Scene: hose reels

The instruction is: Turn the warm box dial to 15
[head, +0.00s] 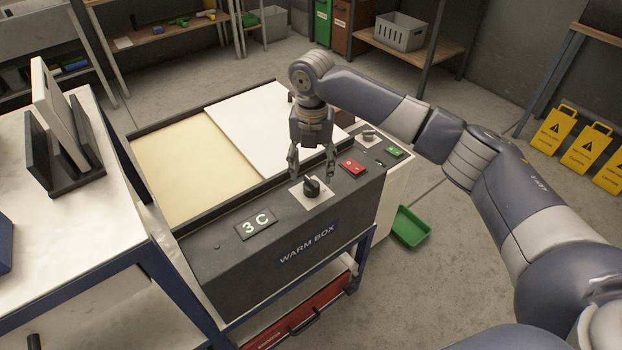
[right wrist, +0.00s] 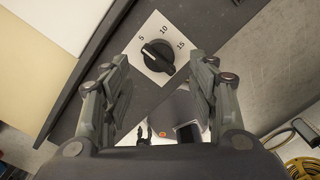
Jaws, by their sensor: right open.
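The warm box (head: 285,235) is a dark grey cabinet with a sloped front panel in the middle of the head view. Its black dial (head: 312,186) sits on a white plate. In the right wrist view, the dial (right wrist: 158,56) has the marks 5, 10 and 15 around it. A white line on the knob lies toward the 5 side. The display (head: 256,224) reads 3 C. My right gripper (head: 313,172) is open above the dial, with its fingers apart and nothing between them. In the wrist view the dial lies ahead of and between the fingertips. My left gripper is not in view.
A red switch (head: 352,166) and a green switch (head: 393,151) are right of the dial. A white lid (head: 275,125) covers part of the box top. A white table (head: 85,215) stands at the left, and a green tray (head: 410,228) lies on the floor.

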